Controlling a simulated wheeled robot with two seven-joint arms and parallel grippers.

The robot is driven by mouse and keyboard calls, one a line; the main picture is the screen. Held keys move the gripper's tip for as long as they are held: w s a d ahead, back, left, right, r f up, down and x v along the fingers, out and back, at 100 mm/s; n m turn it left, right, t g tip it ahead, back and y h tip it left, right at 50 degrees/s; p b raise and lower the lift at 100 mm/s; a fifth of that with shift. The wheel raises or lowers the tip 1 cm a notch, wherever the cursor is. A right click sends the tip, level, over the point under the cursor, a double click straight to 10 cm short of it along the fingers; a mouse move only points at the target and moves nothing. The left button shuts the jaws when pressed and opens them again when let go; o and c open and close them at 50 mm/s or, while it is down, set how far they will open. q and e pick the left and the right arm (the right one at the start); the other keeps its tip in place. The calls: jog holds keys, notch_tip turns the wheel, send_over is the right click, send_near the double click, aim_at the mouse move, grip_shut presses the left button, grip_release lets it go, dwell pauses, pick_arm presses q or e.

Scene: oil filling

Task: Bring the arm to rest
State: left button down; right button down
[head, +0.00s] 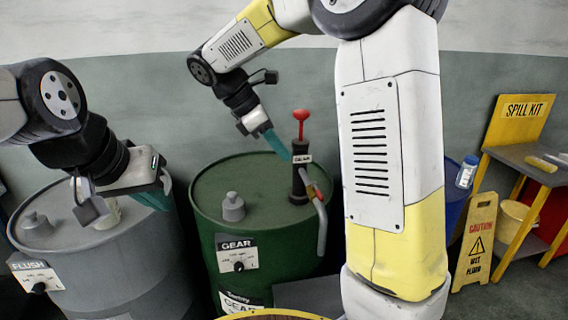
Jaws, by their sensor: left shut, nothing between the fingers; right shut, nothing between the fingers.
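My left gripper (160,200) hangs over the grey drum (150,265) labelled FLUSH, its teal fingers shut and empty. The gripper partly hides a pale fitting on the drum lid. My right gripper (284,154) is shut and empty, with its teal fingers angled down at the black hand pump (299,182) with the red handle (300,118). The pump stands upright on the green drum (300,270) labelled GEAR. The fingertips are just left of the pump's upper body; I cannot tell if they touch it.
My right arm covers much of the centre right. A blue drum (455,200) is partly hidden behind it. A yellow caution sign (475,243) and a spill kit stand (520,165) are at the right. A round yellow rim (270,313) is cut off at the bottom edge.

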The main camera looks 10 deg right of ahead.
jog(key=s+d+m+t+y, duration=0.2)
jog(key=s+m+t+y, duration=0.1)
jog(key=s+m, duration=0.5)
jog(key=s+d+m+t+y, duration=0.2)
jog(key=s+m+y, duration=0.4)
jog(key=s+m, duration=0.3)
jog(key=shift+d+m+t, duration=0.4)
jog(key=shift+m, duration=0.1)
jog(key=shift+s+d+r, duration=0.1)
jog(key=shift+s, duration=0.05)
